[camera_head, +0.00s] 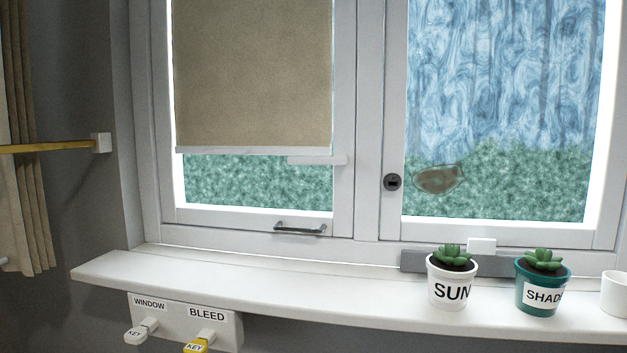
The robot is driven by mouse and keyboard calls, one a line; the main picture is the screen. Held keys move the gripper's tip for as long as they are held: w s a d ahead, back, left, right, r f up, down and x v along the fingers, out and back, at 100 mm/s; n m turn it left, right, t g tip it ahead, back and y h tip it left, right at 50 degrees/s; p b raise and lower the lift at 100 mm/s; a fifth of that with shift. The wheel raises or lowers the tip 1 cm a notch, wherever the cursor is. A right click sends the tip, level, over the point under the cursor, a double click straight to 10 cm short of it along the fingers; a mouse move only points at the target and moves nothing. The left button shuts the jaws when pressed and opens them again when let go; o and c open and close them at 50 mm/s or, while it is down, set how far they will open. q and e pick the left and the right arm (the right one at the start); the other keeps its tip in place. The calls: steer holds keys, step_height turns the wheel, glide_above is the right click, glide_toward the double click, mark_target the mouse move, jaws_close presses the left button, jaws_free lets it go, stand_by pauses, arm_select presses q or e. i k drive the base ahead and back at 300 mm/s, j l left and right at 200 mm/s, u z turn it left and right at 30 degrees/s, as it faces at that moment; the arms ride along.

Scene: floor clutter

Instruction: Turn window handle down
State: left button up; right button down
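The window has two sashes in a white frame. A white bar-shaped handle (318,160) lies horizontal across the right stile of the left sash, its free end reaching left over the glass just under the blind. A grey metal pull (300,228) sits on the bottom rail of the same sash. A dark round lock (392,182) is on the left stile of the right sash. Both sashes look shut. Neither of my grippers shows in the head view.
A beige blind (252,75) covers the upper left pane. The white sill (240,288) holds a SUN pot (438,293), a SHADE pot (527,300) and a white cup (614,295) at right; its left part is clear. A curtain (30,215) hangs at left.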

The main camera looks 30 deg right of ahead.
mark_target(342, 159)
steer(key=z, duration=1)
